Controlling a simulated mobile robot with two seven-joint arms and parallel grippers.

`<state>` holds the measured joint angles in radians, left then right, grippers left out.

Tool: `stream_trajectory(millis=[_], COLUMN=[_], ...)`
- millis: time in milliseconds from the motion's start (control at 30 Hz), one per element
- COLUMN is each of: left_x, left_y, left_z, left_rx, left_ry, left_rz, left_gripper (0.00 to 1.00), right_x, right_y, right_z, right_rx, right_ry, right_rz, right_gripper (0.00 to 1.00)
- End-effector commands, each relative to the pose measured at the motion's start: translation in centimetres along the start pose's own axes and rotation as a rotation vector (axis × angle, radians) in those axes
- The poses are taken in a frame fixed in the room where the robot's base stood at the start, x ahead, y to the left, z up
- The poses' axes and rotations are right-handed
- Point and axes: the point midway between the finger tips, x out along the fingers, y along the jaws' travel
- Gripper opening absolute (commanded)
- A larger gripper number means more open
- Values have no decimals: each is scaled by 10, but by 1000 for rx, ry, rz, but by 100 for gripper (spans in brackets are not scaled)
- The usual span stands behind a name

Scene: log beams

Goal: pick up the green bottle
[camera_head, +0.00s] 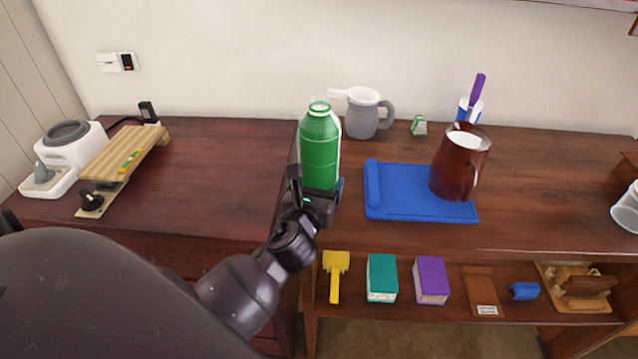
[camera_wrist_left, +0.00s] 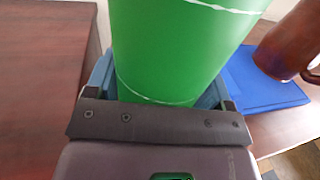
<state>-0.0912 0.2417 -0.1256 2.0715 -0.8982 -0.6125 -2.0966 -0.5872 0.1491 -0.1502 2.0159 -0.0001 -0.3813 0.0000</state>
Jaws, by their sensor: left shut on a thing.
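The green bottle (camera_head: 319,148) stands upright near the middle of the head view, at the seam between the left and right wooden tops. It fills the upper middle of the left wrist view (camera_wrist_left: 180,45). My left gripper (camera_head: 318,190) is shut on the lower part of the bottle, with a finger on each side of it. I cannot tell whether the bottle's base touches the wood, because the gripper hides it. My right gripper is not in either view.
A blue mat (camera_head: 420,208) with a brown jug (camera_head: 456,165) lies right of the bottle. A grey pitcher (camera_head: 361,118) stands close behind it. A wooden board (camera_head: 125,152) and white appliance (camera_head: 66,150) are at left. The left top's middle is clear.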

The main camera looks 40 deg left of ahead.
Motion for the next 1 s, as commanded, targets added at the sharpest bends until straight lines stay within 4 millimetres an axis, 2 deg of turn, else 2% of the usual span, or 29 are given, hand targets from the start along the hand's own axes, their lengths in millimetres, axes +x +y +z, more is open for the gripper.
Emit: stream_trajectory(millis=[33,233,600,800,1000], left_x=[1,0,0,0,0], left_y=[0,0,0,0,0], left_z=[13,58,149,179,192], left_rx=[-1,1,0,0,1], left_ry=[-9,-13,-11,-7,-4], left_rz=[-2,-3,-3,-1,-1], left_gripper=[41,41,41,41,41], right_x=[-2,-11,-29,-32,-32], right_y=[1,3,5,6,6], right_z=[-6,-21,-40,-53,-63], right_rx=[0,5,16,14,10], right_ry=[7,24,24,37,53], right_rz=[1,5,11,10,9], right_gripper=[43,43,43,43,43])
